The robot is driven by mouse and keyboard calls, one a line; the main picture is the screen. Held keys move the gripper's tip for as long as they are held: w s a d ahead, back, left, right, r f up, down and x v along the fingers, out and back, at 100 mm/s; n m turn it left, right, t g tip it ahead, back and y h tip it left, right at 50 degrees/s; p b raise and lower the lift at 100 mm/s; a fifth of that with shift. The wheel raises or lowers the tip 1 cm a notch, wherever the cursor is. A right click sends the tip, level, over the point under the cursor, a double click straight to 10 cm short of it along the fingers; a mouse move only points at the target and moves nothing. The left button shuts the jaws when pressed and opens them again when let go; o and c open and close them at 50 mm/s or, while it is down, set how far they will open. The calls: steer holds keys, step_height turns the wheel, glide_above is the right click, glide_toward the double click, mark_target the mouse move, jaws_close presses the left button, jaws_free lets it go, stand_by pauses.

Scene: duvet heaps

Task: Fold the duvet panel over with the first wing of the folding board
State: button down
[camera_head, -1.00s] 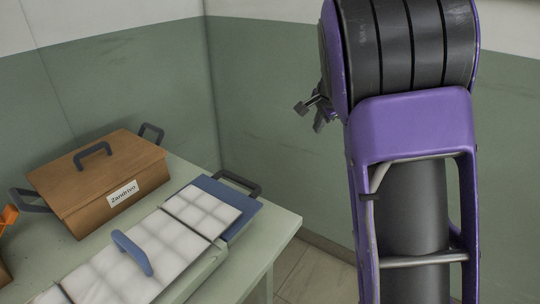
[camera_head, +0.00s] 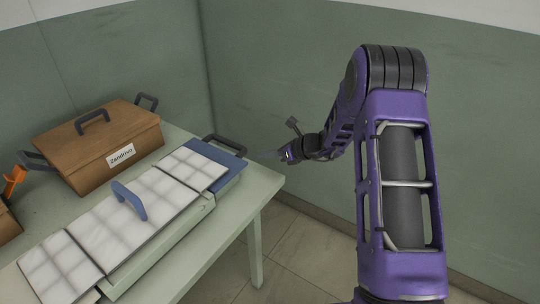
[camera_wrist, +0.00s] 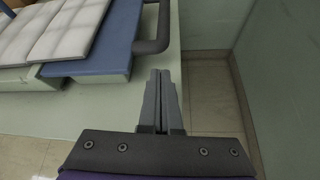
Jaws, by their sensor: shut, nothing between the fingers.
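The folding board (camera_head: 160,245) lies along the table with the white quilted duvet panel (camera_head: 112,225) flat on it in sections. At its far right end is a blue wing (camera_head: 228,158), partly covered by the panel, with a dark bar handle (camera_head: 226,144). The blue wing also shows in the wrist view (camera_wrist: 105,50), with its handle (camera_wrist: 155,46). A blue arched handle (camera_head: 130,199) stands over the middle section. My gripper (camera_head: 264,155) is shut and empty, just right of the dark handle. In the wrist view its fingertips (camera_wrist: 160,72) are close to the handle; contact is unclear.
An orange item (camera_head: 14,180) is at the far left. The pale green table (camera_head: 262,186) ends just right of the wing. Green walls (camera_head: 260,90) stand behind; floor is open at right.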

steer(key=x, duration=0.5)
steer(key=shift+w+a+f, duration=0.1)
steer(key=shift+w+a, duration=0.05)
steer(key=shift+a, duration=0.1)
